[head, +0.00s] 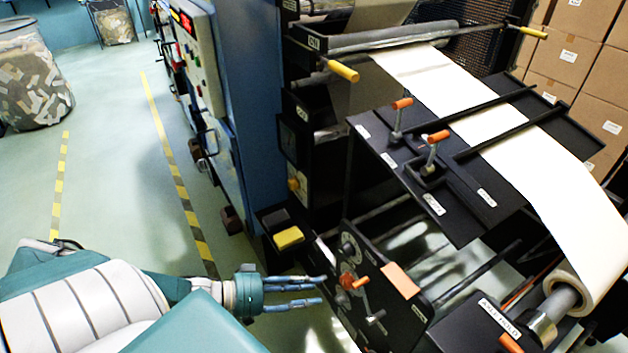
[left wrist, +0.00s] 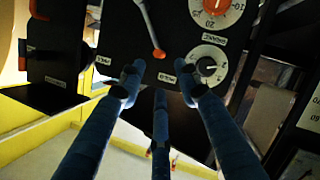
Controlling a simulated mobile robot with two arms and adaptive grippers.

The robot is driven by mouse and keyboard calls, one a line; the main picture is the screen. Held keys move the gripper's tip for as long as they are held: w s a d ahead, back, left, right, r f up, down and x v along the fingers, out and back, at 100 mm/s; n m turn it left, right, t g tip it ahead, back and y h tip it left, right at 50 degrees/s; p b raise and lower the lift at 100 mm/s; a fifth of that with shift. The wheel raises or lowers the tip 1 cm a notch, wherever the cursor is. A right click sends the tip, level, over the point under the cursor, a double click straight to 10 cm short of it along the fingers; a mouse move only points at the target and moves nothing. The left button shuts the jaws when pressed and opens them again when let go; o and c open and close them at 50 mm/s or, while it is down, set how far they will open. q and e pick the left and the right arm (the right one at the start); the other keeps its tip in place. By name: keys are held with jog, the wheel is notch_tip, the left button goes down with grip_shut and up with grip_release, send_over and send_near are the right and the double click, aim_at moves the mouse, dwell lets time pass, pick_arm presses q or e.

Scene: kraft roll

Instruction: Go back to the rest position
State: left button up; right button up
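My left gripper (head: 318,290) reaches in from the lower left of the head view, with its fingers pointing right toward the machine's control panel (head: 372,322). In the left wrist view its fingers (left wrist: 158,85) are spread apart, with nothing between them. The dark panel (left wrist: 110,45) lies just beyond the fingertips there, with a lever with an orange knob (left wrist: 157,52) and round dials (left wrist: 208,66). I cannot tell whether a fingertip touches the panel. My right gripper is in neither view.
A white paper web (head: 450,95) runs over a black table (head: 465,215) with orange-handled levers (head: 437,137) down to a roll (head: 572,290). Cardboard boxes (head: 575,60) stand at the right. The floor (head: 110,160) at left is open, with a waste bin (head: 32,75) farther back.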

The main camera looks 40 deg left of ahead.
pick_arm(q)
jog(key=shift+f, duration=0.1)
jog(key=s+a+f+m+g+y, duration=0.1)
jog(key=s+a+f+y, duration=0.15)
jog(key=f, duration=0.65)
jog(key=s+a+f+g+y, duration=0.1)
jog(key=s+f+y, duration=0.2)
jog(key=f, duration=0.5)
jog(key=s+a+f+m+g+y, duration=0.1)
jog(key=s+f+g+y, duration=0.15)
jog(key=f, duration=0.65)
jog(key=s+d+f+g, duration=0.2)
jog(key=s+d+f, duration=0.2)
jog(key=s, duration=0.4)
jog(key=s+d+f+m+g, duration=0.1)
jog(key=s+d+f, duration=0.3)
jog(key=s, duration=0.4)
jog(key=s+d+f+m+g, duration=0.1)
jog(key=s+d+f+g, duration=0.2)
jog(key=s+d+f, duration=0.2)
jog(key=s, duration=0.3)
jog(key=shift+y, duration=0.3)
jog(key=shift+f+g, duration=0.1)
jog(key=shift+g, duration=0.15)
